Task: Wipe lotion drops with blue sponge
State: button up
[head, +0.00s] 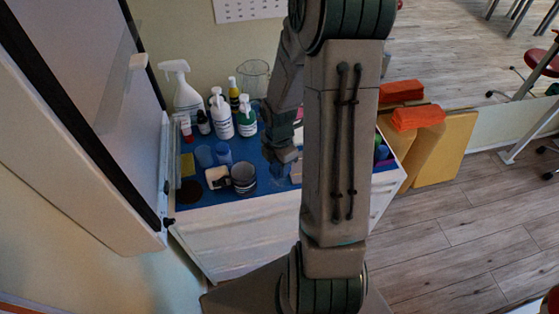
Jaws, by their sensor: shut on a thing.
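My gripper (287,155) is over the middle of the blue table top (205,202), partly behind my own arm. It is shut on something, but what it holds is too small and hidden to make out. A clear bluish cup-like shape (279,174) shows just below it; I cannot tell whether they touch. I cannot pick out a blue sponge or any lotion drops. My arm hides much of the right half of the table top.
A white spray bottle (186,98), several pump bottles (221,118) and a clear jug (254,78) stand at the back. A yellow block (187,164), blue cups (205,156) and a dark striped cup (243,178) stand at the left. A white cabinet edge (163,165) borders the left side.

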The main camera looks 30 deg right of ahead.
jog(key=shift+f+b, duration=0.2)
jog(key=shift+b, duration=0.6)
jog(key=shift+f, duration=0.1)
